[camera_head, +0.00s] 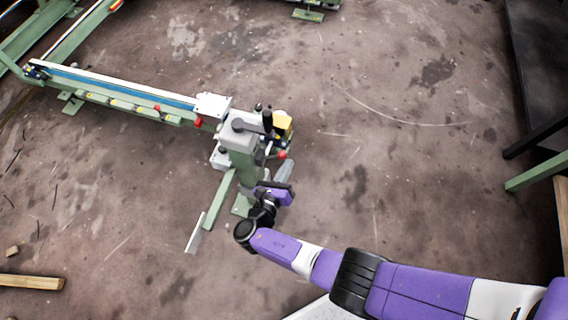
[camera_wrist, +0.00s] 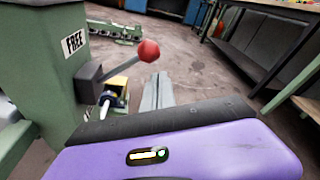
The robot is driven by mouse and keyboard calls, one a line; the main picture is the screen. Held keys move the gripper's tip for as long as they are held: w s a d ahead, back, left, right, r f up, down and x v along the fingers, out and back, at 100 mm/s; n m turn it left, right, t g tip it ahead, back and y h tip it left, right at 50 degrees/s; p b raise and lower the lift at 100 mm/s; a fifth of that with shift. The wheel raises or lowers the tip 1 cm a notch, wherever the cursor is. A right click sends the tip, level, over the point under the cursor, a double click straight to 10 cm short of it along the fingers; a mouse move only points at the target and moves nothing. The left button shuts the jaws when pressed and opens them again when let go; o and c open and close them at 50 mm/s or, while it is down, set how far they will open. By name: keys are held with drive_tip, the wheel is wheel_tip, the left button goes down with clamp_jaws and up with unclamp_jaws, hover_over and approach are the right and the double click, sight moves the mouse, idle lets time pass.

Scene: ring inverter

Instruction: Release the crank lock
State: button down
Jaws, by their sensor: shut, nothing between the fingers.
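The lever with a red ball knob (camera_head: 282,155) sticks out from the side of the green machine post (camera_head: 243,172). In the wrist view its red knob (camera_wrist: 149,51) tops a grey rod that slants up and right from a dark block (camera_wrist: 89,83). My gripper (camera_head: 287,168) is shut and empty, just below the knob in the head view. Its grey fingers (camera_wrist: 158,92) show below the knob in the wrist view; contact cannot be told.
A long green and white rail (camera_head: 120,88) runs left from the post, with another red knob (camera_head: 198,122) on it. A green foot bar (camera_head: 219,200) extends near my arm. Floor to the right is clear.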

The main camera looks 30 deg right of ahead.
drive_tip(key=f+p+v, duration=0.1)
drive_tip(key=v, duration=0.8)
drive_tip(key=shift+s, duration=0.5)
drive_tip(key=shift+a+f, duration=0.1)
drive_tip(key=shift+f, duration=0.05)
